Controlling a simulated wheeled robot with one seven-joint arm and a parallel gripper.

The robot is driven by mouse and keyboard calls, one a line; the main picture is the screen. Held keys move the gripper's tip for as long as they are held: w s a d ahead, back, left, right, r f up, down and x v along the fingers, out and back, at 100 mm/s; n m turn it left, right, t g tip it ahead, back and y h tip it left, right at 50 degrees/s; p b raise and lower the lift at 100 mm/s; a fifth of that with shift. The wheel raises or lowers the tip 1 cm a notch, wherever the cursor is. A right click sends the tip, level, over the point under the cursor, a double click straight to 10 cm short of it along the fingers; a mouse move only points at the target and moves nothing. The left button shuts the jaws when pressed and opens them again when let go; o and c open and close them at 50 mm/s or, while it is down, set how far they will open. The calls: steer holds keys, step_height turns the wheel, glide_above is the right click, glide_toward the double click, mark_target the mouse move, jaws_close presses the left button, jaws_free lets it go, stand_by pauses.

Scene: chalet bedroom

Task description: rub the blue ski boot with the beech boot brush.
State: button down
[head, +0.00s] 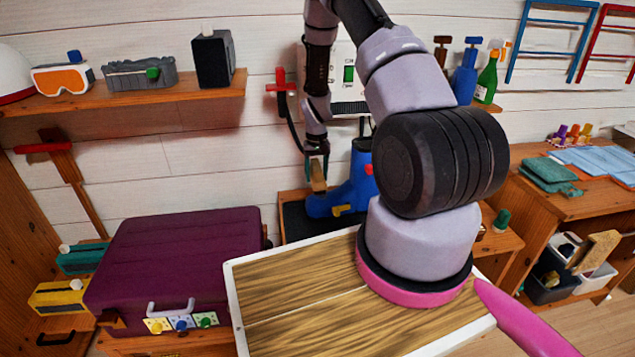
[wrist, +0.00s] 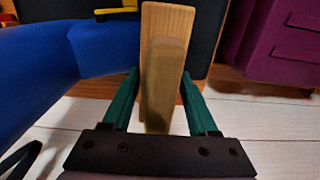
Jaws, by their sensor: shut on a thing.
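The blue ski boot (head: 352,190) stands on a dark mat on a low wooden bench against the wall, partly hidden by my arm in the head view. In the wrist view its blue shell (wrist: 40,75) fills the left side, with a yellow buckle at the top. The beech boot brush (head: 318,175) is a pale wooden block with a handle; it also shows in the wrist view (wrist: 165,50). My gripper (head: 317,155) is shut on the brush handle, its green fingers (wrist: 158,95) on both sides. The brush is just left of the boot; I cannot tell whether they touch.
A purple suitcase (head: 175,255) lies at the left. A wood-topped table with a white rim (head: 232,290) is in front, under my arm. A shelf (head: 130,110) with goggles and a black box is on the wall. A bench (head: 545,195) with cloths stands at right.

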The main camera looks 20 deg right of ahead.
steer(key=shift+r, duration=1.35)
